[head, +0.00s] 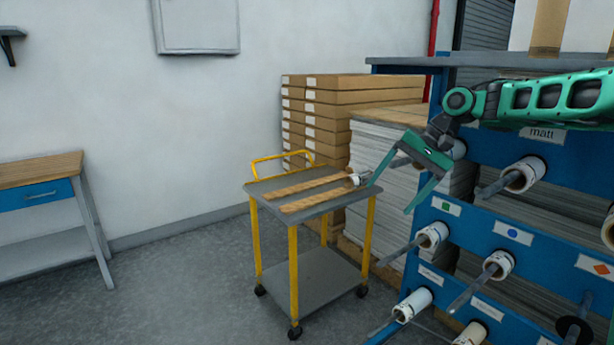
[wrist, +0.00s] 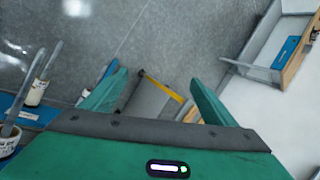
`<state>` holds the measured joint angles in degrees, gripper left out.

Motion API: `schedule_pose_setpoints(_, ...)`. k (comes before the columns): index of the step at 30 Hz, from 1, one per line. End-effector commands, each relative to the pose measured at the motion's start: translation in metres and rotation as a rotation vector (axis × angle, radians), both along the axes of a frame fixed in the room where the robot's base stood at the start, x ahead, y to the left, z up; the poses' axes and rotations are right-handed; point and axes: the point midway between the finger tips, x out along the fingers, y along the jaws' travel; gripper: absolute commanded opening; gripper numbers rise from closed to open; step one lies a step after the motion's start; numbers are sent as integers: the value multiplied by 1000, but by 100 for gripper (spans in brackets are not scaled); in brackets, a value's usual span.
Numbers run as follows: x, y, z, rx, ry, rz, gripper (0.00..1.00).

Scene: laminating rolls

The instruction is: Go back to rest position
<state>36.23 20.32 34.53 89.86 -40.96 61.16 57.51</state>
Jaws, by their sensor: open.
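My green gripper (head: 389,199) hangs at the left end of my arm, in front of the blue rack in the head view. Its two fingers are spread and point down and left. In the wrist view the fingers (wrist: 155,78) are apart, with nothing held between them. The grey trolley top and a yellow bar show beyond them there.
A yellow-framed trolley (head: 310,268) with two wooden strips on top stands left of my gripper. The blue rack (head: 480,225) carries several rolls on pegs. Boxes (head: 325,85) are stacked behind. A wooden-topped desk (head: 40,170) stands left; floor between is clear.

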Motion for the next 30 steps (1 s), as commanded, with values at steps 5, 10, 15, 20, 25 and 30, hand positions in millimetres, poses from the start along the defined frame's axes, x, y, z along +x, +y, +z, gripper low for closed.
schedule_pose_setpoints(5, -47, 22, -26, -134, -64, 62, 80)
schedule_pose_setpoints(10, -95, 16, -47, -258, -144, 115, 80)
schedule_pose_setpoints(15, -147, -8, -65, -382, -228, 166, 80)
schedule_pose_setpoints(20, -184, -31, -78, -464, -283, 206, 80)
schedule_pose_setpoints(25, -212, -49, -88, -521, -319, 238, 80)
schedule_pose_setpoints(30, -236, -64, -97, -563, -345, 267, 80)
